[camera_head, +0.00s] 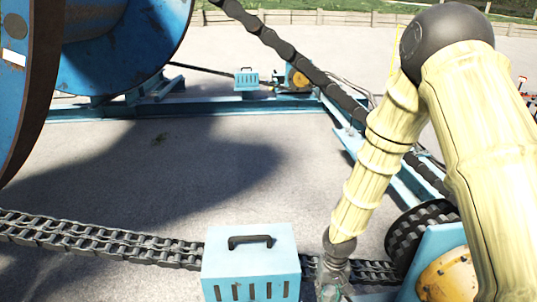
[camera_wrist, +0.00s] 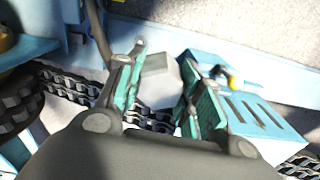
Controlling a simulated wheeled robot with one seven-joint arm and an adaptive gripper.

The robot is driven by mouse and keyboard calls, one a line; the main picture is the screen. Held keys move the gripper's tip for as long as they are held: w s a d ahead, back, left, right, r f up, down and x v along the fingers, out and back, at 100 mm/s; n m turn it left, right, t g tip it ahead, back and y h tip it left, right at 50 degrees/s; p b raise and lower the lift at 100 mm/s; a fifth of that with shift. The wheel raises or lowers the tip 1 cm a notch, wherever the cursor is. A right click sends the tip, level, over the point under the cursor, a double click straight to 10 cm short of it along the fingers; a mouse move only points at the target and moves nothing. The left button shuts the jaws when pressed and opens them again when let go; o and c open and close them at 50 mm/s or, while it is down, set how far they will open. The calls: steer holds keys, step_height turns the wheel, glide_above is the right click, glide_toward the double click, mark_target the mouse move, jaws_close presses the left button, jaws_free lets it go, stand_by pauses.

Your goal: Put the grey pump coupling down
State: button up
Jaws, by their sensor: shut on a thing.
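My gripper (camera_wrist: 165,70) shows in the wrist view with its two green-padded fingers apart around a pale grey block, which I take to be the grey pump coupling (camera_wrist: 157,88). The coupling sits between the fingers, and its lower part is hard to make out. In the head view my gripper (camera_head: 332,284) is low in the picture, just right of a light blue box (camera_head: 250,262) and over the black chain. The coupling cannot be made out there.
The black chain (camera_head: 100,238) runs across the ground behind the box. A black toothed wheel (camera_head: 415,232) and a blue frame stand to the right. A large blue reel (camera_head: 120,45) stands at upper left. Open grey ground (camera_head: 300,170) lies in the middle.

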steer(key=shift+s+r, duration=0.25)
steer(key=shift+r, duration=0.05)
steer(key=s+d+f+b, duration=0.1)
steer(key=s+f+b, duration=0.2)
steer(key=f+b, duration=1.3)
steer(key=s+f+b, duration=0.2)
steer(key=f+b, duration=0.9)
steer(key=f, duration=1.2)
steer(key=shift+n, duration=0.4)
steer(key=w+d+b, duration=0.1)
steer(key=w+d, duration=0.1)
steer(key=w, duration=0.2)
steer(key=w+d+f+b, duration=0.1)
steer(key=w, duration=0.4)
steer(key=w+d+b, duration=0.1)
steer(key=w+d, duration=0.1)
steer(key=w, duration=0.3)
steer(key=shift+w+d+f, duration=0.25)
steer(key=shift+d+f, duration=0.05)
steer(key=shift+w+d+f+b, duration=0.1)
steer(key=shift+f+b, duration=0.9)
steer(key=shift+f, duration=0.75)
steer(key=o, duration=0.8)
steer(key=shift+f, duration=0.1)
steer(key=o, duration=0.4)
